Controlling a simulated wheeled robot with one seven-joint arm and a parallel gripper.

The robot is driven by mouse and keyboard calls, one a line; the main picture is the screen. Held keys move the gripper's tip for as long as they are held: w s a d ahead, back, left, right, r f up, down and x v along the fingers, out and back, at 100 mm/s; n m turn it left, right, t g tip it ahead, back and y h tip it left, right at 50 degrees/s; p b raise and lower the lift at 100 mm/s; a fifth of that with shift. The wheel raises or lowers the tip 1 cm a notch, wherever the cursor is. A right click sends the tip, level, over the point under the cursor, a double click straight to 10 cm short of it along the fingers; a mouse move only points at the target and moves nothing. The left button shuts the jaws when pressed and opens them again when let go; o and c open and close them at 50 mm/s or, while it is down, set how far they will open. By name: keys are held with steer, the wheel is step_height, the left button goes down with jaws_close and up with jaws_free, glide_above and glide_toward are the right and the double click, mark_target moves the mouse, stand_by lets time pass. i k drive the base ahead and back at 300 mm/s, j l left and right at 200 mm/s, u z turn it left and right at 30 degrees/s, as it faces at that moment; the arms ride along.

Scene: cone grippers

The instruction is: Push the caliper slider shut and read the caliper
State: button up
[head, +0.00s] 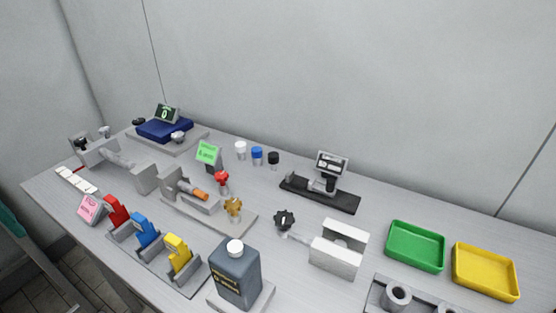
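What looks like the caliper (318,193) lies on the table right of the middle. It is a long black bar with a grey slider block on it and a small upright display (332,164) behind the block. The block sits near the middle of the bar. A small grey piece stands near the bar's left end, with a gap that I cannot judge well. The display's figures are too small to read. My gripper is not in view.
In front of the caliper are a black star knob (284,219) and a white block (339,248). Green (415,246) and yellow (486,272) trays stand at right. A dark bottle (237,276) stands at the front. The table behind the caliper is clear.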

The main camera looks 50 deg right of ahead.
mark_target(329, 190)
steer(key=j+z, duration=0.2)
steer(key=z, duration=1)
